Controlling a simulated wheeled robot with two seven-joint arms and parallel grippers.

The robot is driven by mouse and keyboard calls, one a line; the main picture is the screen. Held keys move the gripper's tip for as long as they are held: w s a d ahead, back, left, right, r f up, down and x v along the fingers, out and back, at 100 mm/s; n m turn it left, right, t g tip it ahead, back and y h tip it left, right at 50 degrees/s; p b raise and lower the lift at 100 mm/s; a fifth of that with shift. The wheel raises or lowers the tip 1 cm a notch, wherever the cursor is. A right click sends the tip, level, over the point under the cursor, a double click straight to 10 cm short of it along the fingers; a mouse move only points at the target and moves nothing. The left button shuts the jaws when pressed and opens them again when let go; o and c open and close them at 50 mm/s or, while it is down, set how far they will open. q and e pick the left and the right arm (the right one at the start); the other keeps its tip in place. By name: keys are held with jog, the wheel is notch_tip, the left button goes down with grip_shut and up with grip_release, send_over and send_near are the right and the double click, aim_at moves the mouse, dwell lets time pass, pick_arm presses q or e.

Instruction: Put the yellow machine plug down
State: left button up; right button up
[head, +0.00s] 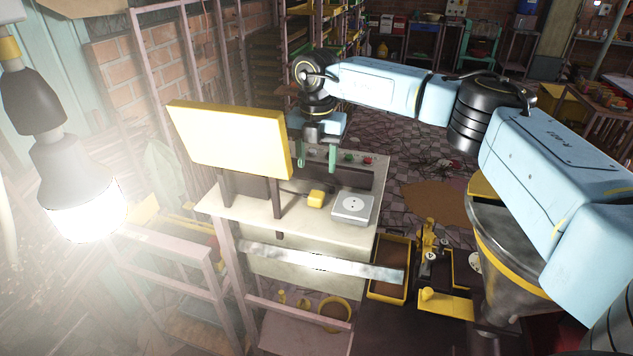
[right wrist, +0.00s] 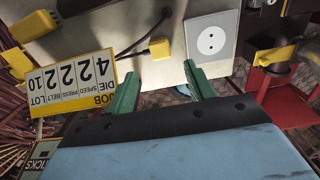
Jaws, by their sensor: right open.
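The yellow machine plug (head: 316,199) lies on the pale bench top, with a dark cord running from it toward the sign's post. It also shows in the right wrist view (right wrist: 160,48), just beyond the fingertips. A grey-white socket box (head: 351,207) with a round two-hole outlet sits beside the plug; the plug is apart from it. The socket shows in the right wrist view (right wrist: 211,41) too. My right gripper (head: 318,168) is open and empty, its green fingers behind the plug in the head view and clear of it. My left gripper is not in view.
A yellow-framed sign board (head: 230,137) stands on posts at the bench's left; its numbers face the right wrist view (right wrist: 74,81). A control panel with buttons (head: 348,158) lines the bench's far side. A metal hopper (head: 510,240) stands at right, a lit lamp (head: 85,190) hangs at left.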

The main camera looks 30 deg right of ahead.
jog(key=shift+r, duration=1.85)
